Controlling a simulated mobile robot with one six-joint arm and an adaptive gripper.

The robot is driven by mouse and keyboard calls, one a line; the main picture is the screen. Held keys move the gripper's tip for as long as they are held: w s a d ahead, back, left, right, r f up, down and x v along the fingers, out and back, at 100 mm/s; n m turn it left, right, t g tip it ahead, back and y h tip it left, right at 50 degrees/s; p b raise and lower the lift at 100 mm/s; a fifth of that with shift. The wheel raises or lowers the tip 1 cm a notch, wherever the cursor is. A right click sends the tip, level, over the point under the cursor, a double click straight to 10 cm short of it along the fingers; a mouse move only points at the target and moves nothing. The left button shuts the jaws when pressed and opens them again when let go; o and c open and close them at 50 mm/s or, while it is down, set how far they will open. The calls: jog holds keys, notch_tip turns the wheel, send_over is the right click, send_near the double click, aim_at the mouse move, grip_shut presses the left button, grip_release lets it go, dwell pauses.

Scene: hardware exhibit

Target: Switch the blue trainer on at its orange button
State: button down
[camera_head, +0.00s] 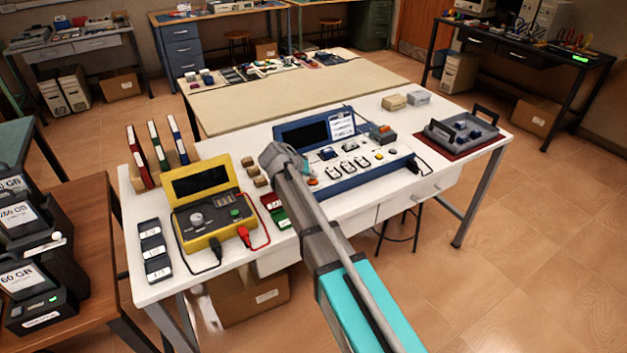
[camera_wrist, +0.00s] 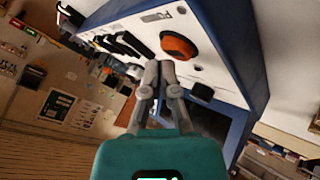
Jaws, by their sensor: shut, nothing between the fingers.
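The blue trainer (camera_head: 352,184) stands on the white table with its dark-screened lid up and its pale panel facing up. In the wrist view its white panel (camera_wrist: 205,68) and blue side wall (camera_wrist: 243,45) fill the upper right. The round orange button (camera_wrist: 178,46) sits on that panel in a dark ring. My gripper (camera_wrist: 160,66) is shut and empty, its fingertips just below the button in the picture. I cannot tell whether they touch the panel. In the head view my arm covers the trainer's left end and the fingers do not show clearly.
A yellow meter (camera_head: 205,212) with red and black leads stands left of my arm. Coloured binders (camera_head: 158,146) stand behind it. A grey tray (camera_head: 462,130) is at the table's right. Small black parts (camera_wrist: 122,44) sit on the panel near the button.

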aim_at(312, 181)
jog(key=shift+f, duration=0.1)
jog(key=shift+f+b, duration=0.35)
jog(key=shift+b, duration=0.1)
jog(key=shift+s, duration=0.1)
dwell(0.4)
jog(key=shift+r, duration=0.1)
jog(key=shift+r+p, duration=0.4)
jog(key=shift+p, duration=0.1)
notch_tip(312, 181, up, 6)
jog(key=p, duration=0.6)
dwell(0.5)
dwell(1.2)
